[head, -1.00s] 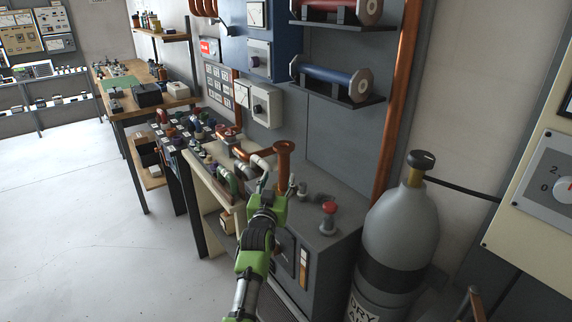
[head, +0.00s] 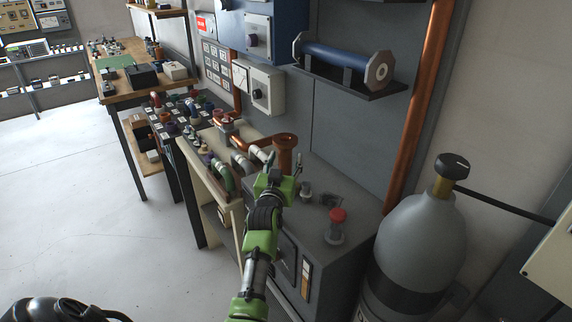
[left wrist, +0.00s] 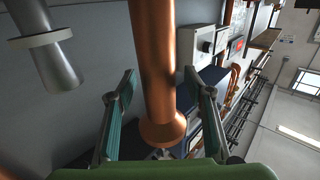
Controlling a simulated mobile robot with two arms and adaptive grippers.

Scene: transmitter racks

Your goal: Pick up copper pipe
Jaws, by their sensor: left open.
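The copper pipe (head: 285,153) stands upright on the grey cabinet top, with a wide flange at its upper end. It also runs down the middle of the left wrist view (left wrist: 154,55), with a flared flange. My left gripper (head: 284,164) is at the pipe in the head view. In the left wrist view the left gripper (left wrist: 160,84) is open, with one finger on each side of the pipe and gaps visible between them. The pipe's lower part is hidden behind the gripper in the head view. My right gripper is not in view.
A red-capped knob (head: 336,222) stands on the cabinet (head: 357,210) to the right. A grey gas cylinder (head: 420,235) is farther right. Several coloured pipe fittings (head: 180,120) sit to the left. A shelf (head: 360,84) with a blue insulator (head: 340,58) hangs above.

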